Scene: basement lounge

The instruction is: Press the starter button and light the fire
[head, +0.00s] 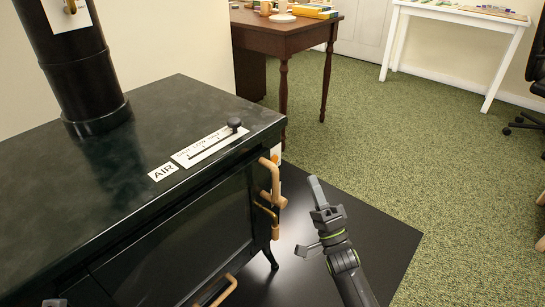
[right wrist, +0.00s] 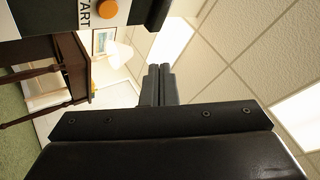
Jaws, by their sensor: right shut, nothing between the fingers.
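The black stove (head: 130,170) fills the left of the head view. In the right wrist view, an orange round starter button (right wrist: 107,9) sits on a white plate lettered START, partly cut off at the top edge. A sliver of a white plate shows on the stove's right side in the head view. My right gripper (head: 315,188) is shut and empty, to the right of the stove and apart from it. Its closed fingers show in the right wrist view (right wrist: 159,72), below and right of the button. A small grey piece at the bottom left of the head view may be my left gripper (head: 55,302).
Tan door handles (head: 272,180) stick out from the stove front near my right gripper. A brown table (head: 290,32) stands behind. Green carpet to the right is open.

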